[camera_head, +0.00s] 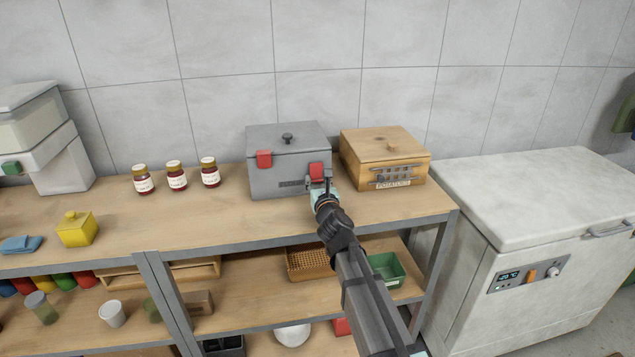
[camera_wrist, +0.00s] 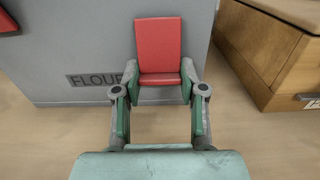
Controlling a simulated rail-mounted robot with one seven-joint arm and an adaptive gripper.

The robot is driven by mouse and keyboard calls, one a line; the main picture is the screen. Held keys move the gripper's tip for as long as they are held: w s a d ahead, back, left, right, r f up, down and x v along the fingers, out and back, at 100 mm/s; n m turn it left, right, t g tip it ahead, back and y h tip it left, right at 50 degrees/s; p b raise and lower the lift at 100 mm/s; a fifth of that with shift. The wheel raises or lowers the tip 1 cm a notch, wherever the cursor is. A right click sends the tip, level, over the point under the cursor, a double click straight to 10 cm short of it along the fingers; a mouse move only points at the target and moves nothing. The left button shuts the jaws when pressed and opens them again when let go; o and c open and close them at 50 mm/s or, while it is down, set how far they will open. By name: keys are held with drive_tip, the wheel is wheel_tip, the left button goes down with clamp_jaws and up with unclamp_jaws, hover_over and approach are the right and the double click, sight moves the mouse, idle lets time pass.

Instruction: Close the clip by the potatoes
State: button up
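A grey box (camera_head: 290,150) labelled FLOUR stands on the bench, with two red clips on its front. The right clip (camera_head: 316,170) is on the side by the wooden potato box (camera_head: 385,160). In the wrist view this clip (camera_wrist: 158,42) is an upright red plate with a lower lip jutting toward me. My gripper (camera_head: 321,189) is in front of it. In the wrist view its open fingers (camera_wrist: 160,85) are on either side of the lip, very close; I cannot tell if they touch. The left clip (camera_head: 264,159) sits flat against the box.
Several jars (camera_head: 176,176) stand left of the flour box, and a yellow container (camera_head: 76,229) sits further left. A white freezer (camera_head: 530,200) stands to the right of the bench. The bench top (camera_head: 250,215) in front of the boxes is clear.

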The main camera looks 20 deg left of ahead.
drive_tip(key=shift+r+p, duration=0.15)
drive_tip(key=shift+p, duration=0.25)
drive_tip(key=shift+r+p, duration=0.25)
drive_tip(key=shift+p, duration=1.55)
drive_tip(key=shift+r+p, duration=0.1)
drive_tip(key=shift+p, duration=0.5)
drive_tip(key=p, duration=0.5)
drive_tip(key=g+h+p, duration=0.1)
drive_tip(key=p, duration=0.5)
drive_tip(key=g+p, duration=0.1)
drive_tip(key=p, duration=0.5)
drive_tip(key=shift+s+d+r+h, duration=0.2)
drive_tip(key=shift+s+r+h, duration=0.1)
drive_tip(key=shift+s, duration=0.05)
drive_tip(key=shift+s+f+g+p, duration=0.15)
drive_tip(key=shift+g+p, duration=0.15)
drive_tip(key=shift+p, duration=0.95)
drive_tip(key=shift+d+f, duration=0.1)
drive_tip(key=shift+f, duration=0.1)
drive_tip(key=o, duration=1.2)
drive_tip(key=shift+c, duration=0.2)
drive_tip(key=shift+s, duration=0.15)
